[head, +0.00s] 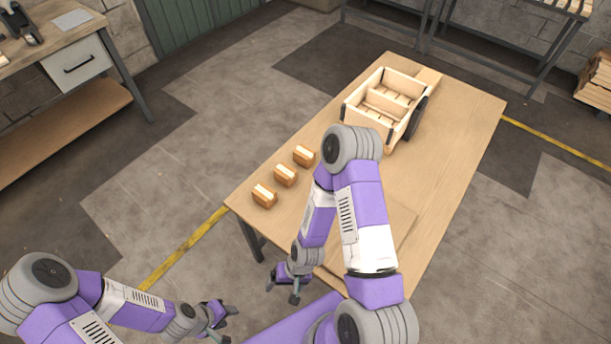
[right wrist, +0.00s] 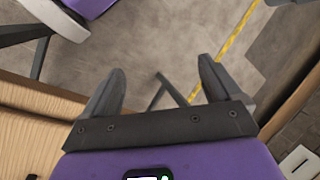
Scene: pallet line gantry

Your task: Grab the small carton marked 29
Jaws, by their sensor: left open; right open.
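Three small cartons stand in a slanting row along the left edge of the wooden table (head: 455,115): a near one (head: 264,196), a middle one (head: 285,176) and a far one (head: 304,156). Each is brown with a pale strip on top. No number can be read on any of them, so I cannot tell which is 29. My right gripper (head: 282,294) is open and empty at the table's near edge, below the cartons in the picture. Its spread fingers (right wrist: 158,82) show over the floor in the right wrist view. My left gripper (head: 229,323) is open and empty, off the table at lower left.
A wooden divided box (head: 362,121) with dark wheel-like sides stands at the table's far end. My right arm covers part of the table's middle. A workbench with a drawer (head: 79,64) stands at far left. Floor is clear between it and the table.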

